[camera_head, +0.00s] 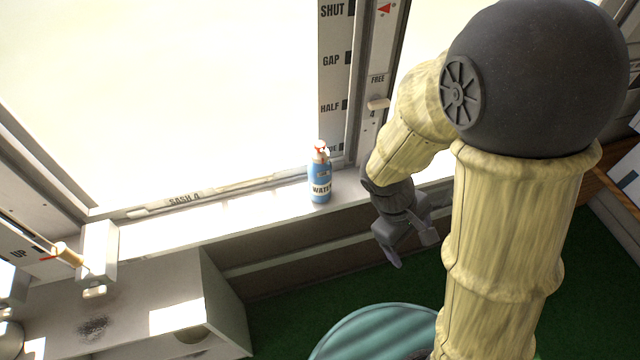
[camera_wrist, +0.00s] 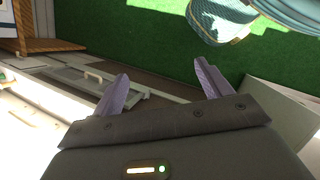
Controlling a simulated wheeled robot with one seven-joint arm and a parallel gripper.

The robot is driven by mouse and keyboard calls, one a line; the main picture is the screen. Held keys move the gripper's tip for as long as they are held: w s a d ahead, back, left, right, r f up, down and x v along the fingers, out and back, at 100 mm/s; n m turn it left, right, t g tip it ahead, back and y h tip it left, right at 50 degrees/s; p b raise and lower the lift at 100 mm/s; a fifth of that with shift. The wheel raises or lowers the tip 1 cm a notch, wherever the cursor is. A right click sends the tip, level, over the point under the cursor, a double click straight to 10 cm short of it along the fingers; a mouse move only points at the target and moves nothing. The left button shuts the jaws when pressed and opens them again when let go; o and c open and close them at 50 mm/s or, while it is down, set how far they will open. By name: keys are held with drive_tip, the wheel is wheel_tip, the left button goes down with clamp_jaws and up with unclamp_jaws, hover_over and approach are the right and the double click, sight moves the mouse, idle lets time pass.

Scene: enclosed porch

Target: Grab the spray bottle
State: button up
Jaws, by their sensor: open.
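The spray bottle (camera_head: 320,180) is blue with a white top, a bit of red at its head and a dark "WATER" label. It stands upright on the window sill in the head view. My gripper (camera_head: 412,256) is to the right of the bottle and lower in the picture, apart from it, with its fingers pointing down. In the wrist view my gripper (camera_wrist: 160,82) has its two purple-grey fingers spread wide with nothing between them. I cannot make out the bottle in the wrist view.
The sill (camera_head: 240,218) runs along the bright window, beside a post marked SHUT, GAP, HALF. A grey cabinet (camera_head: 226,300) stands at the lower left. A teal round object (camera_head: 375,330) is on the green floor (camera_head: 290,320). A woven basket (camera_wrist: 218,22) shows in the wrist view.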

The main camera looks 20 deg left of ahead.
drive_tip(key=w+a+f+n+t+h+b, duration=0.1)
drive_tip(key=a+f+n+t+h+b, duration=0.3)
drive_tip(key=n, duration=0.3)
drive_tip(key=n+t+y+b, duration=0.4)
drive_tip(key=n+t+y, duration=0.1)
drive_tip(key=n+t, duration=0.95)
approach(315, 188)
drive_tip(key=s, duration=0.1)
drive_tip(key=s+a, duration=0.1)
drive_tip(key=shift+s+r+n+g, duration=0.25)
drive_tip(key=shift+s+r+n, duration=0.05)
drive_tip(key=shift+s+n, duration=0.05)
drive_tip(key=shift+d, duration=0.1)
drive_tip(key=shift+h, duration=0.3)
drive_tip(key=p+x, duration=0.1)
drive_tip(key=x, duration=1)
drive_tip(key=shift+w, duration=0.3)
drive_tip(key=shift+w+f, duration=0.1)
drive_tip(key=shift+w, duration=0.2)
